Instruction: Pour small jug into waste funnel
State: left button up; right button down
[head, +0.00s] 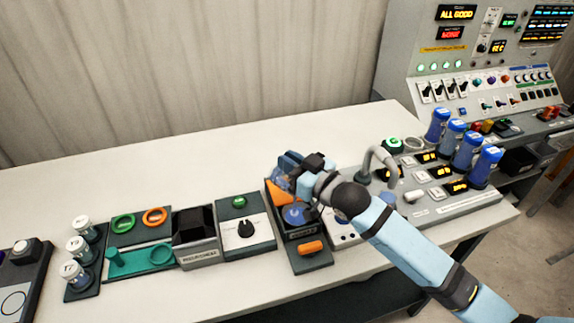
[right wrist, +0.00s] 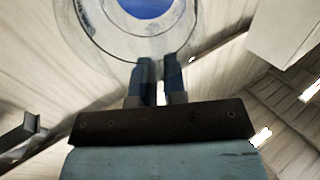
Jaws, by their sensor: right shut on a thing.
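My right gripper (head: 292,165) is above the dark station in the middle of the table, reaching in from the right. It is shut on the small jug, a clear round vessel (right wrist: 92,38) with blue inside (right wrist: 146,6) that fills the top of the right wrist view. Both fingers (right wrist: 157,82) meet its near rim. In the head view the jug is mostly hidden; a bluish clear part (head: 277,180) shows beside the gripper. Below are an orange sloped piece (head: 281,196) and a blue round piece (head: 294,215); I cannot tell which is the waste funnel. My left gripper is out of view.
The dark station's front carries an orange bar (head: 312,248). Left of it are a dial unit (head: 246,232), a dark bin (head: 197,252), a green tray (head: 140,260) and white-capped vials (head: 75,272). Blue bottles (head: 467,150) stand at right. The table's back (head: 200,160) is clear.

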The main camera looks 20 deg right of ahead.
jog(key=shift+s+d+t+y+b, duration=0.3)
jog(key=shift+s+t+b, duration=0.15)
jog(key=shift+b, duration=0.45)
jog(key=shift+s+d+t+y+b, duration=0.15)
jog(key=shift+s+t+y+b, duration=0.25)
jog(key=shift+b, duration=0.45)
jog(key=shift+s+d+t+b, duration=0.25)
jog(key=shift+t+b, duration=0.3)
jog(key=shift+b, duration=0.25)
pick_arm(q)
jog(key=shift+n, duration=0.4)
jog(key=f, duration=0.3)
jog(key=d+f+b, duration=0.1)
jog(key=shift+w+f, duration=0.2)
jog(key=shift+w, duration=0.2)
pick_arm(e)
jog(key=shift+s+d+r+t+y, duration=0.15)
jog(key=shift+s+t+y, duration=0.1)
jog(key=shift+t+y, duration=0.05)
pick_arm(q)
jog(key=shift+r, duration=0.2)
pick_arm(e)
jog(key=shift+r, duration=0.1)
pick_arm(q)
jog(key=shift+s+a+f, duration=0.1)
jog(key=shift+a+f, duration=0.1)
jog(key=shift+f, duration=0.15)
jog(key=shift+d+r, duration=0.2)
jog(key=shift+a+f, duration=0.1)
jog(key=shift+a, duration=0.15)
